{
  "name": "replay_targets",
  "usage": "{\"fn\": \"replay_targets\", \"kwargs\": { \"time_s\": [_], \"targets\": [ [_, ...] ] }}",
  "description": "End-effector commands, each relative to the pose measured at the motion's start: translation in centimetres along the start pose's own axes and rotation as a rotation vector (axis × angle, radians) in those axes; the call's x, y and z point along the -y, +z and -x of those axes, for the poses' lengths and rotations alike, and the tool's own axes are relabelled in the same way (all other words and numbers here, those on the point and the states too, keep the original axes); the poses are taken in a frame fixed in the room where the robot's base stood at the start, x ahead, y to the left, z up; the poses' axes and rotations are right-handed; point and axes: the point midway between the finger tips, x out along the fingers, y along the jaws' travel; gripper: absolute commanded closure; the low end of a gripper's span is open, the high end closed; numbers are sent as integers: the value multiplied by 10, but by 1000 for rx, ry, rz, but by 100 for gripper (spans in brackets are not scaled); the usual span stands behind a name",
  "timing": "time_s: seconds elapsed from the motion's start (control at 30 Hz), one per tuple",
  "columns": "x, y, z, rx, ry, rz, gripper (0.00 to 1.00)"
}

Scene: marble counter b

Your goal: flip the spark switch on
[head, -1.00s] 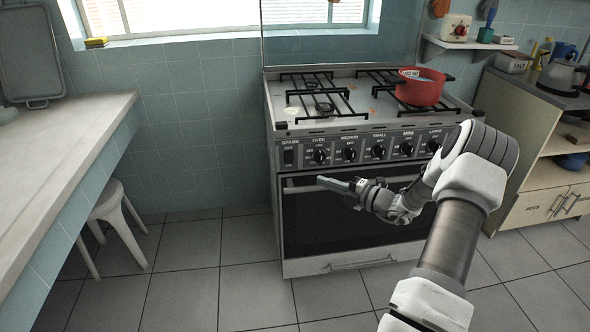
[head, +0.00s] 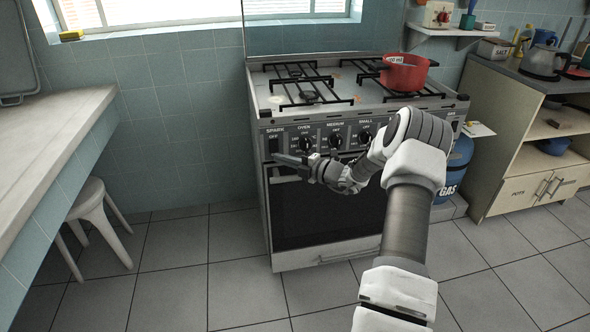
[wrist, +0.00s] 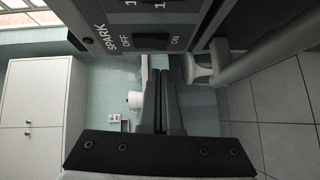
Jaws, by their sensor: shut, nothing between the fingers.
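The spark switch (head: 273,146) is a dark rocker at the left end of the stove's control panel. In the wrist view the switch (wrist: 150,39) lies at the top, between the printed words OFF and ON. I cannot tell which way it is tipped. My gripper (head: 277,157) is shut and empty, pointing left, with its tips just below the switch in the head view. In the wrist view my gripper (wrist: 160,72) shows two fingers together, a little below the switch. I cannot tell whether they touch the panel.
The stove (head: 325,220) has a row of knobs (head: 306,144) right of the switch. The oven handle (wrist: 270,50) runs close to my gripper. A red pot (head: 404,73) sits on the hob.

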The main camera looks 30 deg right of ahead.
Motion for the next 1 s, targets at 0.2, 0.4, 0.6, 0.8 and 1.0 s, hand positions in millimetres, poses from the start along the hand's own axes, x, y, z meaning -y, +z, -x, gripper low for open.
{"fn": "replay_targets", "kwargs": {
  "time_s": [0.2, 0.4, 0.6, 0.8, 1.0],
  "targets": [
    [1, 16, -15, 1, 0, 2, 100],
    [0, 21, -19, 2, -1, 0, 100],
    [0, 21, -19, 2, -1, 0, 100],
    [-2, 22, -20, 1, 0, -1, 100],
    [1, 24, -22, 1, 0, 1, 100]
  ]
}}
